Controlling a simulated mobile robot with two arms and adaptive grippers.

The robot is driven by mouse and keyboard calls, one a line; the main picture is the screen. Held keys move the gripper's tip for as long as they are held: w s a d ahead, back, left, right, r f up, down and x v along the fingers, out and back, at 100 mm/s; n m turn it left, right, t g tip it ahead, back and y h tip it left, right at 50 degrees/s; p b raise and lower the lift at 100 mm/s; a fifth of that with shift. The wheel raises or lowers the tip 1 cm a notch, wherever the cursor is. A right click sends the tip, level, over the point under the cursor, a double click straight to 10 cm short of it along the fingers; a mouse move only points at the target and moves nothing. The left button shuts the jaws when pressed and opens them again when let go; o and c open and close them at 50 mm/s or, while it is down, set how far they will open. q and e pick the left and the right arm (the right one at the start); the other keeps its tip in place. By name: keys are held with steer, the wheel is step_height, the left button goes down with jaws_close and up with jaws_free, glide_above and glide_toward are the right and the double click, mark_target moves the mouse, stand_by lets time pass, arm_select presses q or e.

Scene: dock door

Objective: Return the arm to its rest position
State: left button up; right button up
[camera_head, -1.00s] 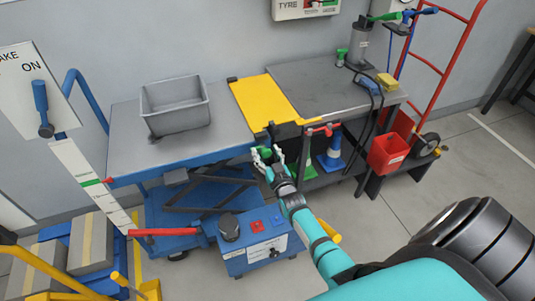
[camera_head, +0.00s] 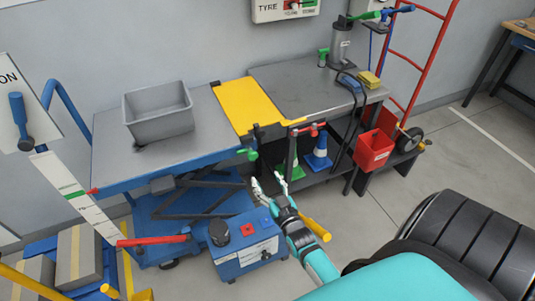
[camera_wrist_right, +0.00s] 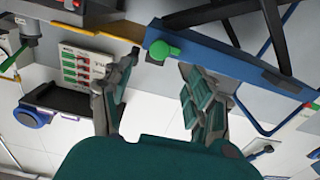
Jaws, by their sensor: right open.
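My right arm, teal and dark grey, comes in from the lower right in the head view. Its right gripper (camera_head: 269,188) is open and empty, held in front of the benches just above the blue control box (camera_head: 246,246). In the right wrist view the two fingers of the gripper (camera_wrist_right: 155,95) are spread apart with nothing between them. A green knob (camera_wrist_right: 161,50) on the blue lift table edge shows beyond the fingers; the same green knob (camera_head: 247,154) is up and left of the gripper in the head view. My left gripper is not in view.
A grey bin (camera_head: 158,117) stands on the blue lift table (camera_head: 205,120). A yellow plate (camera_head: 248,105) bridges to the grey bench (camera_head: 300,92). A red bin (camera_head: 374,150) and red hand truck (camera_head: 424,60) are at right. Open floor (camera_head: 440,150) lies right of them.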

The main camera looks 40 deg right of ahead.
stand_by(0.3)
steer(key=s+a+f+n+g+y, duration=0.1)
steer(key=s+a+f+g, duration=0.3)
steer(key=f, duration=0.5)
steer(key=s+a+f+n+g+y, duration=0.1)
steer(key=s+a+f, duration=0.1)
steer(key=s+f, duration=0.45)
steer(key=s+a+f+n+g+y, duration=0.1)
steer(key=s+a+f+g+y, duration=0.15)
steer(key=f, duration=0.85)
steer(key=s+a+f+n+g, duration=0.1)
steer(key=s+f+g, duration=0.3)
steer(key=s, duration=1)
steer(key=s+a+f+n+g, duration=0.1)
steer(key=s+f+g, duration=0.4)
steer(key=s+f, duration=0.4)
steer(key=s, duration=0.5)
steer(key=shift+s+a, duration=0.2)
steer(key=shift+a, duration=0.15)
steer(key=shift+h, duration=0.25)
